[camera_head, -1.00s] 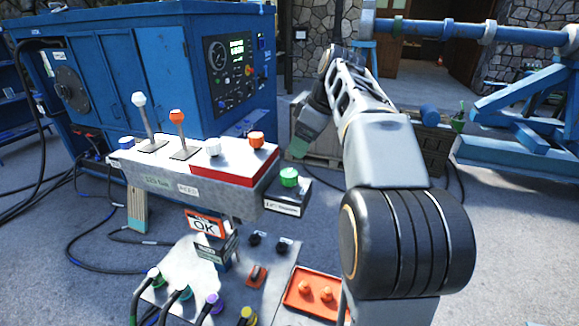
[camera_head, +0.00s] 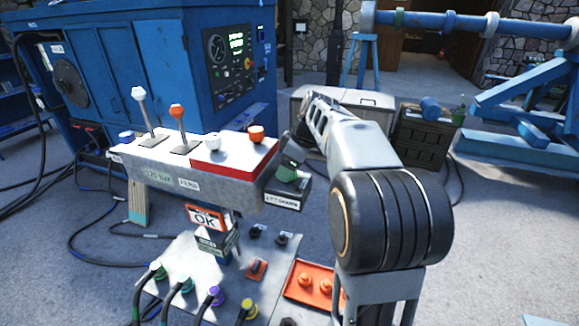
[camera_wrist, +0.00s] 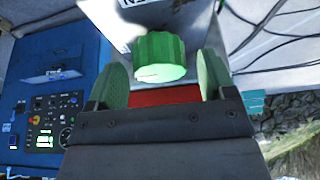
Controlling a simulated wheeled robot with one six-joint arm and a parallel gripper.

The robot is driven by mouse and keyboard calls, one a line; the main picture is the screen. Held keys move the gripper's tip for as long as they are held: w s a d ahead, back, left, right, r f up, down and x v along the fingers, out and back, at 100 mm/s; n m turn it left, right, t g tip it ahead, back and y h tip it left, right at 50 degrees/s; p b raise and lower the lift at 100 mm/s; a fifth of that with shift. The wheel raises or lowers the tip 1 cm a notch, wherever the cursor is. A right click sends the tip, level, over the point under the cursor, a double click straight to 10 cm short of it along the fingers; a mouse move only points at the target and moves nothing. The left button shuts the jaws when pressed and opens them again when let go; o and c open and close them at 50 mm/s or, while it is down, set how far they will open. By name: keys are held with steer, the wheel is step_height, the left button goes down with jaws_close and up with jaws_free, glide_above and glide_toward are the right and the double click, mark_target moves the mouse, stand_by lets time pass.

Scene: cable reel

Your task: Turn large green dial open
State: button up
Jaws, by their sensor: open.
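The large green dial (camera_wrist: 160,57) shows in the wrist view as a ribbed green knob with a thin pale line on its face. It sits on a small box (camera_head: 284,193) with a white label, right of the lever console in the head view. My gripper (camera_wrist: 159,85) has two green finger pads, open, one on each side of the dial, with a gap visible on both sides. In the head view my gripper (camera_head: 290,170) is right over the box and hides most of the dial.
The lever console (camera_head: 190,160) stands close left of the box, with white and orange levers and knobs. Below is a panel with coloured cable plugs (camera_head: 215,293) and a red tray (camera_head: 313,287). A blue machine cabinet (camera_head: 120,90) stands behind.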

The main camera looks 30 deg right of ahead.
steer(key=shift+w+a+f, duration=0.1)
steer(key=shift+f, duration=0.25)
steer(key=c, duration=0.9)
